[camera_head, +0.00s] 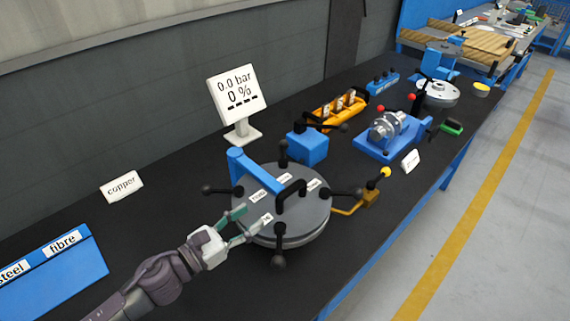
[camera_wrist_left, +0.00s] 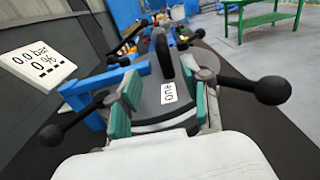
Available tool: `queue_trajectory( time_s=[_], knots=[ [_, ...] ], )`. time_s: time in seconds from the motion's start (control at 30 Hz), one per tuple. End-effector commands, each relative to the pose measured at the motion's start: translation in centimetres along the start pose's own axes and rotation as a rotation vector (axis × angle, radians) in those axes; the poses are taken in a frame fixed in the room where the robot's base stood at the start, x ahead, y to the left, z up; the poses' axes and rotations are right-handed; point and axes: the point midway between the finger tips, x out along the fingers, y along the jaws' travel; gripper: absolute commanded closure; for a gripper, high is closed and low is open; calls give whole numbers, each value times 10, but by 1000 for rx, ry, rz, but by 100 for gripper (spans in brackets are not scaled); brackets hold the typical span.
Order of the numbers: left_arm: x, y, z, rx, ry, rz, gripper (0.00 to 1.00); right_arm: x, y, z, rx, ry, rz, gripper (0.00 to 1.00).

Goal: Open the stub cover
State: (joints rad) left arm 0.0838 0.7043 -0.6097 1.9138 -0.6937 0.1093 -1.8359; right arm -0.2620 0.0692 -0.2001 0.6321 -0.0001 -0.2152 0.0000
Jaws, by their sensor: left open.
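The flanged shell's round grey cover (camera_head: 305,208) lies flat on the bench, with several black ball-ended handles around its rim and a black arched handle (camera_head: 290,193) on top. White labels sit on the cover; one (camera_wrist_left: 168,93) shows between my fingers in the left wrist view. A blue bracket (camera_head: 255,171) reaches over its far left side. My left gripper (camera_head: 240,226) is open at the cover's near left edge, its green-padded fingers apart over the rim. In the left wrist view, the left gripper (camera_wrist_left: 160,105) has the arched handle (camera_wrist_left: 162,54) beyond its fingertips. My right gripper is not in view.
A display reading 0.0 bar and 0 % (camera_head: 236,92) stands behind the cover. A brass valve with a yellow knob (camera_head: 371,197) is at its right. Blue block (camera_head: 307,146), orange rack (camera_head: 338,108) and blue fixture (camera_head: 392,138) stand farther back.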

Motion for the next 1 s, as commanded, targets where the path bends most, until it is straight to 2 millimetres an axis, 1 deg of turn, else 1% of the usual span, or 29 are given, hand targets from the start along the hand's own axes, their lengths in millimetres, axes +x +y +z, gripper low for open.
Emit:
queue_trajectory(
  time_s=[0.07,0.17,0.2,0.27,0.3,0.37,0.5,0.7,0.8,0.9,1.0],
  knots=[
    [2,-1,0,-2,0,-1,52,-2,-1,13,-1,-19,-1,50],
    [10,0,2,-2,-2,1,52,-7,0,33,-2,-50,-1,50],
    [15,0,3,-3,-3,1,52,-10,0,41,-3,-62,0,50],
    [25,0,4,-2,-3,1,52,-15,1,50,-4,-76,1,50],
    [33,0,5,-1,-3,0,52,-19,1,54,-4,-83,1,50],
    [46,1,5,-4,-4,2,52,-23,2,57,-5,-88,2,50],
    [77,0,4,-3,-3,1,52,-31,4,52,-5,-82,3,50],
    [114,-1,3,-3,-1,0,52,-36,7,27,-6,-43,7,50],
    [126,0,1,-3,0,1,52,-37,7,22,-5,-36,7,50],
    [134,0,1,-1,0,1,52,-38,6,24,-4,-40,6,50],
    [138,0,0,-2,0,0,52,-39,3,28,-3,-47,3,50]
  ],
)
